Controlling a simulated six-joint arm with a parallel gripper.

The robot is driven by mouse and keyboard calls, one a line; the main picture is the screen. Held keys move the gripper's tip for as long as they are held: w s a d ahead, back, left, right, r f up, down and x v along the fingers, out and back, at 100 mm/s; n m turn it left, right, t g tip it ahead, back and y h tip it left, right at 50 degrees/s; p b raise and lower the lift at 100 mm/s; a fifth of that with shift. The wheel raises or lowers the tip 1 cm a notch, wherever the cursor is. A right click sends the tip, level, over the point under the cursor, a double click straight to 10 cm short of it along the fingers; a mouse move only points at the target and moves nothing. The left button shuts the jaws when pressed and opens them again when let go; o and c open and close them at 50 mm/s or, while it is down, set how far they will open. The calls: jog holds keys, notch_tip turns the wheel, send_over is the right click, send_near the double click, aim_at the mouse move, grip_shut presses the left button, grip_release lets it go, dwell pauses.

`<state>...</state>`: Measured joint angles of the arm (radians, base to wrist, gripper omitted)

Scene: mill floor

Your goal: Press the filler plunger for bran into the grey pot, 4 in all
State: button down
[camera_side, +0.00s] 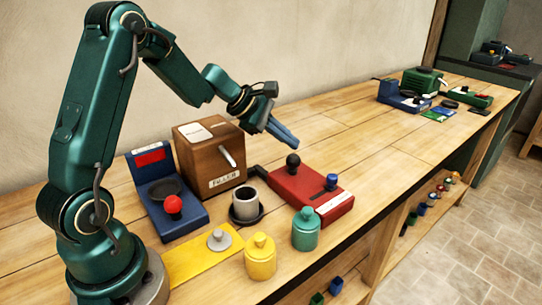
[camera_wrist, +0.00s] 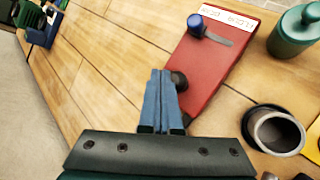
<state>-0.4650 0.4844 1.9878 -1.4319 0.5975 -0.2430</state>
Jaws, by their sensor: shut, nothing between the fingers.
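The wooden filler box (camera_side: 210,160) stands at the middle left, with a FILLER label, a pale lever (camera_side: 226,156) on its front and two white plates on top. I cannot tell which part is the bran plunger. The grey pot (camera_side: 246,205) stands open and upright on a dark saucer in front of it; it also shows in the wrist view (camera_wrist: 278,132). Its contents are not visible. My gripper (camera_side: 289,141) is shut and empty, to the right of the filler, above the table behind the red box. Its blue fingers (camera_wrist: 160,78) lie together in the wrist view.
A red box (camera_side: 315,190) with black and blue knobs lies right of the pot. A blue device (camera_side: 180,220) with a red knob stands left. A yellow mat (camera_side: 190,262) bears a grey lid (camera_side: 219,241). Yellow (camera_side: 260,257) and green (camera_side: 306,229) jars stand in front.

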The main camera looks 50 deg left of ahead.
jog(key=shift+f, duration=0.15)
jog(key=shift+f, duration=0.35)
jog(key=shift+f, duration=0.95)
dwell(0.9)
jog(key=shift+r, duration=1.4)
jog(key=shift+r, duration=2.55)
dwell(0.4)
